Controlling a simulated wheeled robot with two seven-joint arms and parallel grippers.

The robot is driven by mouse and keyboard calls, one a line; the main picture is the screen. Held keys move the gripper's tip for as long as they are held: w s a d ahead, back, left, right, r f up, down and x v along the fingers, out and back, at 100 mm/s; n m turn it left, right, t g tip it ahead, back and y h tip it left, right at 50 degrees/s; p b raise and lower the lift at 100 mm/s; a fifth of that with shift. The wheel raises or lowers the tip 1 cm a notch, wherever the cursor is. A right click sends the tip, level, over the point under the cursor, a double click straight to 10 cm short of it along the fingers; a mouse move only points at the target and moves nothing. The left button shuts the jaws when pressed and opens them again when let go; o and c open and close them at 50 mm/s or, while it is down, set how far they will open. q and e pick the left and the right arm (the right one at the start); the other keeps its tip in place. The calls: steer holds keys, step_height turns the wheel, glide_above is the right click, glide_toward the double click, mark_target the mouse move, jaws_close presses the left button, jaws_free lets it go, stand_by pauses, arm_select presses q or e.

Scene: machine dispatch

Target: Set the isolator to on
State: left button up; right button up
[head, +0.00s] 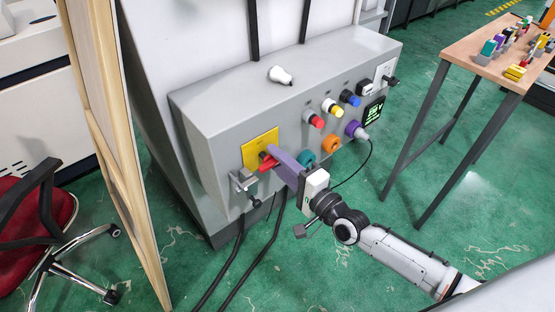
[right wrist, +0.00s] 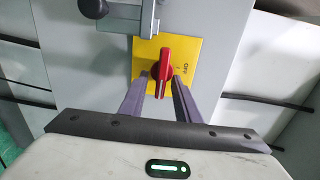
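The isolator is a red rotary handle (head: 268,163) on a yellow plate (head: 256,148) at the left of the grey panel box. In the right wrist view the handle (right wrist: 164,72) lies along the picture's up-down line, with a white mark at its lower end. The word OFF is printed sideways on the plate (right wrist: 188,52), to the right of the handle. My right gripper (head: 274,158) is at the handle. In the wrist view its two purple fingers (right wrist: 163,84) stand on either side of the handle, with small gaps showing. My left gripper is not in view.
A grey metal bracket with a dark knob (head: 243,183) sits beside the yellow plate. Coloured buttons and knobs (head: 333,108) fill the panel to the right. A wooden-edged board (head: 112,130) stands at left, and a table (head: 480,50) with small parts at right. Cables hang below.

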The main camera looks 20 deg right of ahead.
steer(key=v, duration=1)
steer(key=shift+s, duration=0.15)
arm_select(q)
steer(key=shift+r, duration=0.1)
steer(key=p, duration=0.1)
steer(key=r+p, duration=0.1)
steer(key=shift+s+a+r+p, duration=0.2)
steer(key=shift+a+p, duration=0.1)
steer(key=shift+p, duration=0.1)
arm_select(e)
steer(key=s+a+f+n+g+h, duration=0.1)
steer(key=s+a+f+n+g, duration=0.1)
steer(key=s+f+n+g, duration=0.2)
steer(key=s+a+f+n+g+h, duration=0.2)
steer(key=s+a+f+n+g, duration=0.1)
steer(key=s+f+n, duration=0.6)
steer(key=s+n+g, duration=0.1)
steer(key=s+n, duration=0.2)
steer(key=s, duration=0.1)
steer(key=shift+a+f+h, duration=0.25)
steer(key=shift+f+h, duration=0.05)
steer(key=shift+f, duration=0.05)
